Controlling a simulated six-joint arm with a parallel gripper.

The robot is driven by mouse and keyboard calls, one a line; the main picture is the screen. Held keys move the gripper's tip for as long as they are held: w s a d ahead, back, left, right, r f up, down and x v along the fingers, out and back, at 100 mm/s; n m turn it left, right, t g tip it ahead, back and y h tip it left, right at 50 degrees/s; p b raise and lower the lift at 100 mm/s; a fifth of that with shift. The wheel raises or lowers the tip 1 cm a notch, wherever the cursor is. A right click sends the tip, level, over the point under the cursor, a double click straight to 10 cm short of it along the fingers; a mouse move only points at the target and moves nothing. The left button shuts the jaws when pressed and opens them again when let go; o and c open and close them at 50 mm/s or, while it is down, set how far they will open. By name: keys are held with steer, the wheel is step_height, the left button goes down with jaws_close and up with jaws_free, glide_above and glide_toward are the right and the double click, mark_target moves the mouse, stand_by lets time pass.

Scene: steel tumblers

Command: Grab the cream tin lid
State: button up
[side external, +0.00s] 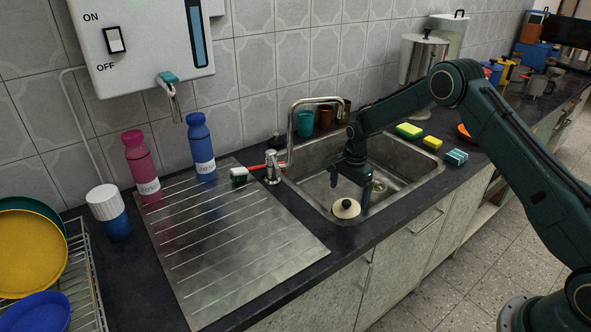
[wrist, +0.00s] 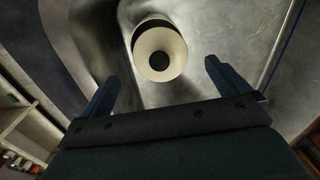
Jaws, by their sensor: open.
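The cream tin lid (side external: 346,208) is round with a dark knob in its middle. It is in the steel sink, near the sink's front left corner. In the wrist view the lid (wrist: 159,52) lies beyond my fingertips, roughly centred between them. My gripper (side external: 350,194) points down over the sink, close to the lid. In the wrist view my gripper (wrist: 158,75) has its two fingers wide apart with nothing between them. I cannot tell whether a finger touches the lid.
The sink (side external: 402,165) has raised walls around the lid. A tap (side external: 292,130) stands behind it. The ribbed drainboard (side external: 230,240) on the left is mostly clear, with a pink bottle (side external: 142,168) and blue bottle (side external: 201,148) at its back. Sponges (side external: 409,131) lie right of the sink.

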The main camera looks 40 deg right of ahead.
mark_target(347, 202)
steer(key=shift+f, duration=2.6)
steer(key=c, duration=0.9)
